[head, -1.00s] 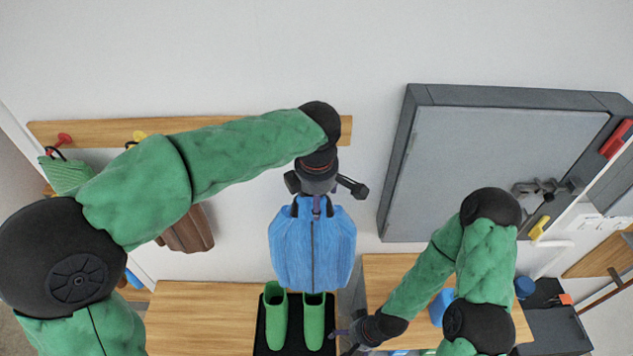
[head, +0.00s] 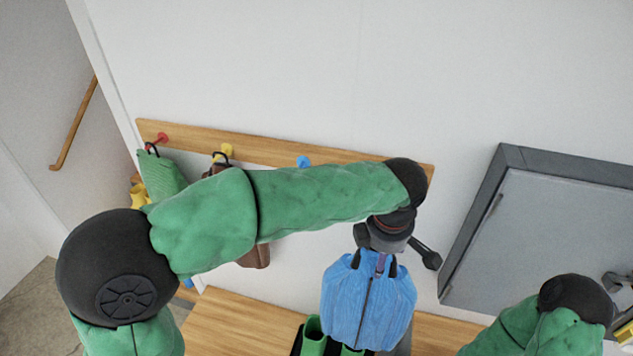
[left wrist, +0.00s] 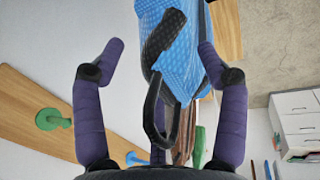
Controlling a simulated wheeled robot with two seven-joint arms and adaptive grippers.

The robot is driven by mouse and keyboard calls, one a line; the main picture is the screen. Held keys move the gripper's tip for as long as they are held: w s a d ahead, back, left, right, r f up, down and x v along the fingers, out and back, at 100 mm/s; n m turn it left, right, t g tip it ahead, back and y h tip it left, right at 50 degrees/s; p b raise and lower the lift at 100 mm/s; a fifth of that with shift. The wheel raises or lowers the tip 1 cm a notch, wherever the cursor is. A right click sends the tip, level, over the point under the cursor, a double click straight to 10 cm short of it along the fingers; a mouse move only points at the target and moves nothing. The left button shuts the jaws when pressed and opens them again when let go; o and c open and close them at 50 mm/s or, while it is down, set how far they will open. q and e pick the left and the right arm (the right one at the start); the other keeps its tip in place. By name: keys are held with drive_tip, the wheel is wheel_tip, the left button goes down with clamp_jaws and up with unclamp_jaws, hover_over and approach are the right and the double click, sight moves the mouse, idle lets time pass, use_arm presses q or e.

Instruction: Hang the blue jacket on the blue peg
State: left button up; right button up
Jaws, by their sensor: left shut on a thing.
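The blue jacket (head: 368,305) hangs upright from my left gripper (head: 380,262), which is shut on its black hanging loop. The left wrist view shows the loop (left wrist: 160,120) between the purple fingers, with the jacket's blue fabric (left wrist: 185,60) beyond. The blue peg (head: 303,161) is on the wooden wall rail, left of and higher in the picture than the gripper; jacket and peg are apart. A bit of the blue peg (left wrist: 135,158) shows at the bottom of the left wrist view. My right gripper is out of view; only part of that arm shows at lower right.
The wooden rail (head: 270,152) also carries a red peg (head: 162,138) with a green item (head: 163,180) and a yellow peg (head: 227,150) with a brown item, partly behind my arm. Green boots (head: 314,338) stand below the jacket. A grey cabinet (head: 540,220) is at right.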

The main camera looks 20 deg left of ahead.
use_arm(q)
drive_tip(key=w+a+r+h+p, duration=0.1)
drive_tip(key=w+a+p, duration=0.2)
drive_tip(key=a, duration=0.8)
drive_tip(key=w+a+h+p, duration=0.1)
drive_tip(key=w+a+p, duration=0.3)
drive_tip(key=a, duration=0.7)
drive_tip(key=w+f+p, duration=0.1)
drive_tip(key=w+p, duration=0.2)
drive_tip(key=w, duration=0.8)
drive_tip(key=shift+f, duration=0.25)
idle(0.5)
drive_tip(key=shift+a, duration=0.1)
idle(0.6)
